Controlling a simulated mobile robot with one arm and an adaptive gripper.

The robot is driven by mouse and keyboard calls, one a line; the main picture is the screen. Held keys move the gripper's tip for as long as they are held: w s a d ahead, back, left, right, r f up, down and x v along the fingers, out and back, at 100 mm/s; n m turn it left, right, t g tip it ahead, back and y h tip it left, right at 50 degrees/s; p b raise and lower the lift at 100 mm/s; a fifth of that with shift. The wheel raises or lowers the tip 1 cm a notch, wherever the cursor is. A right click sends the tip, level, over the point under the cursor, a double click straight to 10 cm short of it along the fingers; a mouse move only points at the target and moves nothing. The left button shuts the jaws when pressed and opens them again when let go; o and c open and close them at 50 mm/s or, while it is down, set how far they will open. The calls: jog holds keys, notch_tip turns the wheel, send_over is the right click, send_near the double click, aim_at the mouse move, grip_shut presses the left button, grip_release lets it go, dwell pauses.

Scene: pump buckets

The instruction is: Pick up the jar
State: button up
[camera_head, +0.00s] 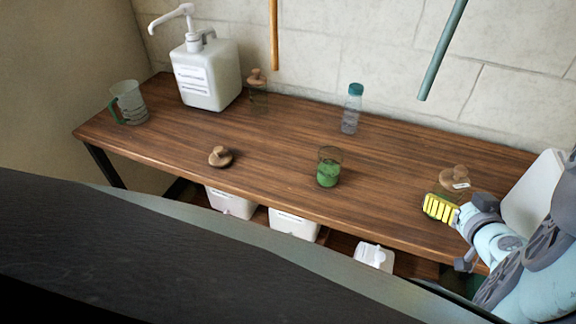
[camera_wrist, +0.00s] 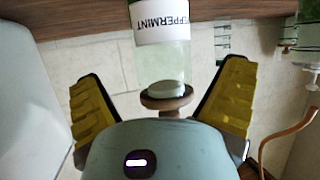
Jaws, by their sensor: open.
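A clear glass jar with a round wooden stopper (camera_head: 455,176) stands at the right end of the wooden table. In the wrist view, the jar (camera_wrist: 160,60) appears upside down, with a white "PEPPERMINT" label and its stopper (camera_wrist: 167,97) towards me. My gripper (camera_wrist: 163,72) is open, with one yellow finger on each side of the jar and visible gaps to both. In the head view, a yellow finger of my gripper (camera_head: 441,208) hides the jar's lower part. Another jar (camera_head: 328,168), open with green contents, stands mid-table; a stoppered jar (camera_head: 257,90) stands at the back.
The table (camera_head: 280,150) also holds a loose wooden stopper (camera_head: 220,156), a bottle (camera_head: 351,108), a white pump container (camera_head: 207,75) and a measuring cup (camera_head: 129,103). A white container (camera_head: 535,190) stands right of the jar. Two poles (camera_head: 442,50) (camera_head: 274,35) hang behind the table.

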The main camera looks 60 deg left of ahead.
jog(key=shift+p+x, duration=0.3)
jog(key=shift+x, duration=1.45)
jog(key=shift+s+a+r, duration=0.1)
jog(key=shift+s+a, duration=0.05)
jog(key=shift+c, duration=0.2)
jog(key=c, duration=1.4)
